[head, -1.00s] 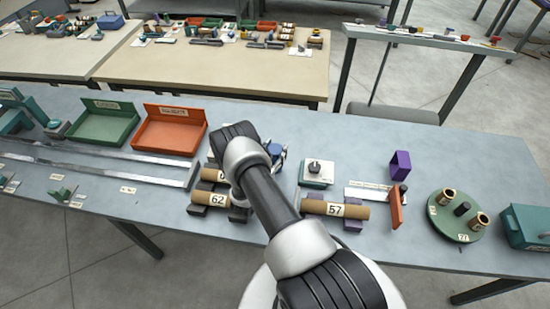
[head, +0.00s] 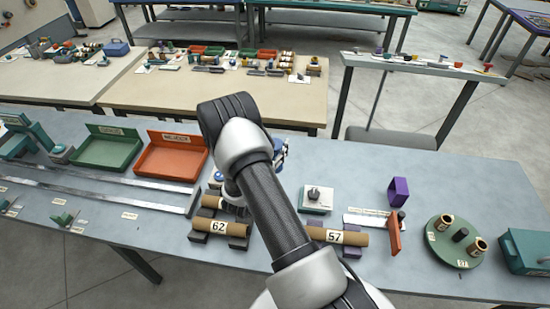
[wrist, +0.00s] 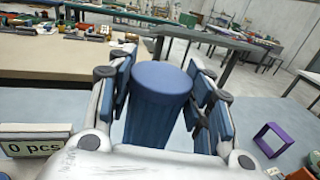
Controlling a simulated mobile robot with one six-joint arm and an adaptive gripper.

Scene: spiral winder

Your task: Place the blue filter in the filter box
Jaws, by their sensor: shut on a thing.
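The blue filter (wrist: 158,112) is a plain blue cylinder with a round top, standing roughly upright in the wrist view. My gripper (wrist: 163,75) is shut on it, with blue-padded fingers on both sides. In the head view, only part of my gripper (head: 280,152) shows behind my arm, above the table, and I cannot make out the filter there. A green open bin (head: 104,150) and an orange open bin (head: 172,159) stand left of my arm. Their labels are too small to read, so I cannot tell whether either is the filter box.
Cardboard tubes marked 62 (head: 225,228) and 57 (head: 337,237) lie on holders near the front edge. A purple frame (head: 398,191), a green turntable (head: 440,241) and a teal box (head: 526,250) stand to the right. A "0 pcs" sign (wrist: 33,148) is at lower left in the wrist view.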

